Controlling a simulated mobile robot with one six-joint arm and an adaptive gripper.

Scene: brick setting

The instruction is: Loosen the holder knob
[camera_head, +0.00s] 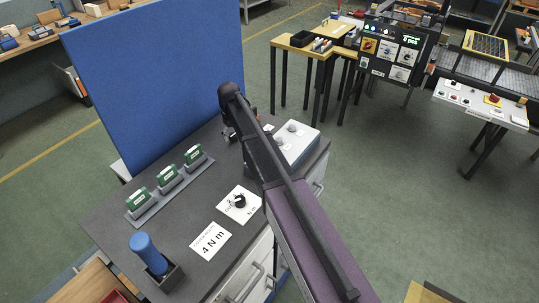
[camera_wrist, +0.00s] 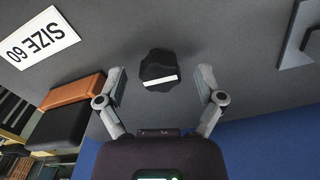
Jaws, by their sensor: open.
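The black, lobed knob (camera_wrist: 158,67) with a white bar across its face shows in the wrist view, set on a dark grey surface. My gripper (camera_wrist: 161,76) is open, with one finger to the left of the knob and one to the right. Clear gaps show between the knob and both fingers, and nothing is held. In the head view my arm reaches over the grey bench (camera_head: 105,222) towards the blue panel (camera_head: 160,75). There the arm hides much of the gripper area, and I cannot make out this knob.
A "SIZE 60" plate (camera_wrist: 38,37) and an orange-and-black block (camera_wrist: 70,115) lie left of the gripper. On the bench are green units (camera_head: 168,175), a dial plate (camera_head: 239,203), a "4 N m" card (camera_head: 211,241), a blue-handled tool (camera_head: 148,253) and a white box (camera_head: 298,148).

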